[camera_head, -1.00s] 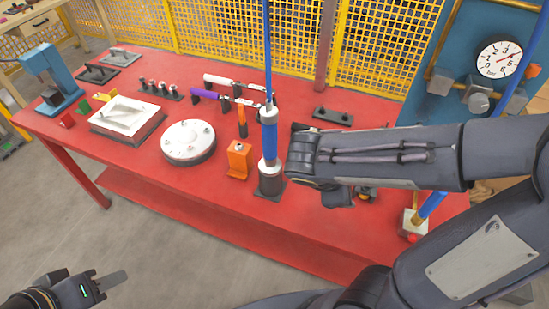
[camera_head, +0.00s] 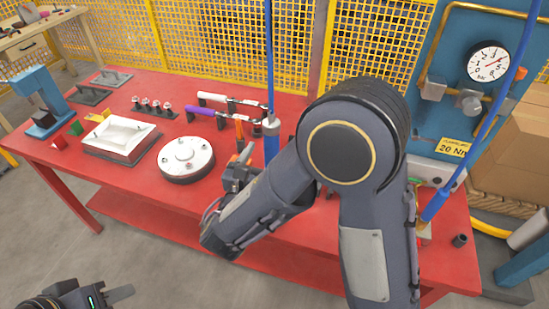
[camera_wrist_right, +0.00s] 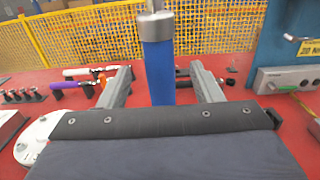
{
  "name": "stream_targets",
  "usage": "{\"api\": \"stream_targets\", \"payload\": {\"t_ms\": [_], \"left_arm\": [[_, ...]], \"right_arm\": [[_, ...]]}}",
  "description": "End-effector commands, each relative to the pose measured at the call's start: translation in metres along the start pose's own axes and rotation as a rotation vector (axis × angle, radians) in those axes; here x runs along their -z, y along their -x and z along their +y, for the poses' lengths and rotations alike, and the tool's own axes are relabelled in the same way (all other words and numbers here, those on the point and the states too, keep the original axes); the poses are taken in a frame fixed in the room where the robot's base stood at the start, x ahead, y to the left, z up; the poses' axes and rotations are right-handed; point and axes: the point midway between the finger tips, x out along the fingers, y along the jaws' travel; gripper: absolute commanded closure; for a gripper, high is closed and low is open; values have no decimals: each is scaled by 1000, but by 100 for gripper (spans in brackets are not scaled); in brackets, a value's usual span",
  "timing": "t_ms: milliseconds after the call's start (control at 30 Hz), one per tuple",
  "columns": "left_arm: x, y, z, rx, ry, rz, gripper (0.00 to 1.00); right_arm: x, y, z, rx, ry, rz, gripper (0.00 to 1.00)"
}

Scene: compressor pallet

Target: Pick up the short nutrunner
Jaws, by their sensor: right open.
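The nutrunner (camera_head: 271,148) has an upright blue body with a grey top and hangs below a blue hose at the front of the red table. My right forearm hides its lower part in the head view. In the right wrist view its blue body (camera_wrist_right: 158,72) stands between the fingers of my right gripper (camera_wrist_right: 163,88), which are spread apart with a gap on both sides. In the head view my right gripper (camera_head: 242,170) is just left of the nutrunner, partly hidden. My left gripper (camera_head: 112,294) is at the bottom left, away from the table; its jaw opening is unclear.
A white round disc (camera_head: 186,158), a white tray (camera_head: 122,140) and purple-handled and white-handled tools (camera_head: 200,111) lie left of the nutrunner. A blue panel with a gauge (camera_head: 488,63) stands at the right. Another blue cylinder (camera_head: 434,206) on a hose is at the right table end.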

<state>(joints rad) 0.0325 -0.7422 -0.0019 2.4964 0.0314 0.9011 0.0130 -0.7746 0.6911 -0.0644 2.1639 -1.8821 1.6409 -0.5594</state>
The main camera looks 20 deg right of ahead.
Motion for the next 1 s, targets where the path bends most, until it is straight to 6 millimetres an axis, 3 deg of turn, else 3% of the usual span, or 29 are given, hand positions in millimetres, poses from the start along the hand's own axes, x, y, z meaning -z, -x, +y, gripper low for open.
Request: {"api": "stream_targets", "payload": {"t_ms": [500,833,1000], "left_arm": [[9,17,8,0,0,0,64],[9,18,8,0,0,0,64],[9,18,8,0,0,0,64]], "right_arm": [[9,-66,1,5,0,1,41],[11,-75,2,1,0,1,41],[11,-75,2,1,-1,1,61]]}}
